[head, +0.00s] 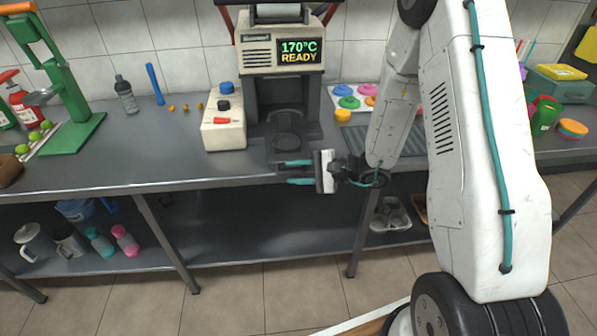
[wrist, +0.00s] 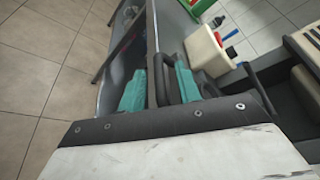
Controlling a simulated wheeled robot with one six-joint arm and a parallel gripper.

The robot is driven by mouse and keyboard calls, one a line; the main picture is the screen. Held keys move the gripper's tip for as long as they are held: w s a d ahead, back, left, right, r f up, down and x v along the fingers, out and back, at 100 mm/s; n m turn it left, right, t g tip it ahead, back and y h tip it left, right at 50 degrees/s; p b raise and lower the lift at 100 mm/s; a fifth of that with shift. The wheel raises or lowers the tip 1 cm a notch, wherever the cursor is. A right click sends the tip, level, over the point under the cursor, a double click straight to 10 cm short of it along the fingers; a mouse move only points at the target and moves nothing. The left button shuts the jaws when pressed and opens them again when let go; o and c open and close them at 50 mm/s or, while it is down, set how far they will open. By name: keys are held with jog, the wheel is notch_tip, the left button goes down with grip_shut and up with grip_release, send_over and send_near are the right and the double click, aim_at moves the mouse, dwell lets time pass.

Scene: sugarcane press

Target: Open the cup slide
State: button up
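The cup slide (head: 284,155) is a dark tray at the foot of the press, at the counter's front edge. A dark round seat (head: 286,141) shows above it in the press bay. My gripper (head: 299,172) is at the slide's front, its teal fingers apart, one above the other in the head view. In the wrist view a dark bar-like handle (wrist: 166,66) lies between the two fingers of my gripper (wrist: 160,88). Gaps seem to show beside the bar; I cannot tell whether either finger touches it. The handle is mostly hidden in the head view.
A cream box with knobs (head: 224,125) stands left of the slide. A ribbed dark mat (head: 365,140) lies to the right. A lower shelf (head: 270,225) runs below the counter (head: 150,165). The floor in front is clear.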

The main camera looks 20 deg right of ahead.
jog(key=v, duration=0.7)
jog(key=shift+s+d, duration=0.2)
jog(key=shift+d, duration=0.15)
jog(key=s+a+r+n+g+h, duration=0.25)
jog(key=s+r+g, duration=0.2)
jog(key=s, duration=0.35)
jog(key=s+a+r+n+g+h, duration=0.1)
jog(key=s+r+n+g, duration=0.25)
jog(key=s+g, duration=0.35)
jog(key=s+d+r+n+t+h, duration=0.3)
jog(key=s+r+n+t+h, duration=0.2)
jog(key=s+r+h, duration=0.5)
notch_tip(320, 180, up, 5)
jog(key=shift+s+r+n, duration=0.1)
jog(key=shift+s+n, duration=0.7)
jog(key=shift+s, duration=0.4)
